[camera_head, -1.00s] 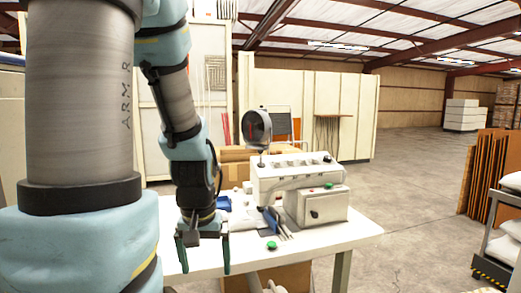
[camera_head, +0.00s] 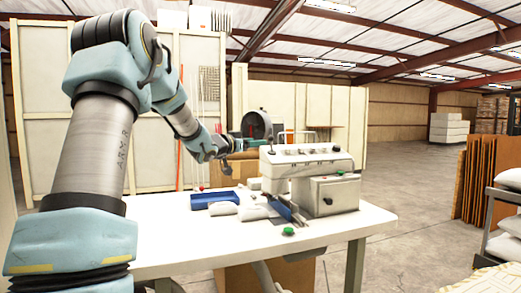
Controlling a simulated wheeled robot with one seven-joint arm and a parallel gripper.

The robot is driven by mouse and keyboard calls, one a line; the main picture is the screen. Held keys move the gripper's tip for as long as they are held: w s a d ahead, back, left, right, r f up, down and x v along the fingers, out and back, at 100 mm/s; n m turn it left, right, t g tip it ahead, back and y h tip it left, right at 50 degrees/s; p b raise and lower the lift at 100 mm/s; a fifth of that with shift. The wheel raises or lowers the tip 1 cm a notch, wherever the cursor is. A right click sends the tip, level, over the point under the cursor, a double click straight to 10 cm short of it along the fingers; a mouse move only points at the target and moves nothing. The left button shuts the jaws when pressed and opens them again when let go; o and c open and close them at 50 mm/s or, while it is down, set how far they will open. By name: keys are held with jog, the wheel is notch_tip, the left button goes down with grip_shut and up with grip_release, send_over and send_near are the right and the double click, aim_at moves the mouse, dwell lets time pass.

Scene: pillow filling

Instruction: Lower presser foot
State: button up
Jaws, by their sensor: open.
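The white sewing machine (camera_head: 306,158) stands on the white table, with a row of small knobs on its upper arm and a control box (camera_head: 335,194) at its right. Blue and grey metal parts (camera_head: 287,208) sit low at its left front; I cannot clearly make out the presser foot or its lever among them. My gripper (camera_head: 236,155) is raised above the table, left of the machine's head and apart from it. It points to the right and looks empty, but its fingers are small and partly lost against the background.
A blue tray (camera_head: 213,199) and small white pillows (camera_head: 252,212) lie left of the machine. A green button (camera_head: 288,231) is near the table's (camera_head: 190,238) front edge. A round dark-rimmed device (camera_head: 257,124) stands behind my gripper. The table's right end is clear.

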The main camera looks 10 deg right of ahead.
aim_at(269, 139)
jog(key=p+x, duration=0.1)
jog(key=x, duration=0.2)
jog(key=p+x, duration=0.1)
jog(key=x, duration=0.3)
jog(key=p+x, duration=0.1)
jog(key=x, duration=0.2)
jog(key=shift+w+d+r, duration=0.25)
grip_shut()
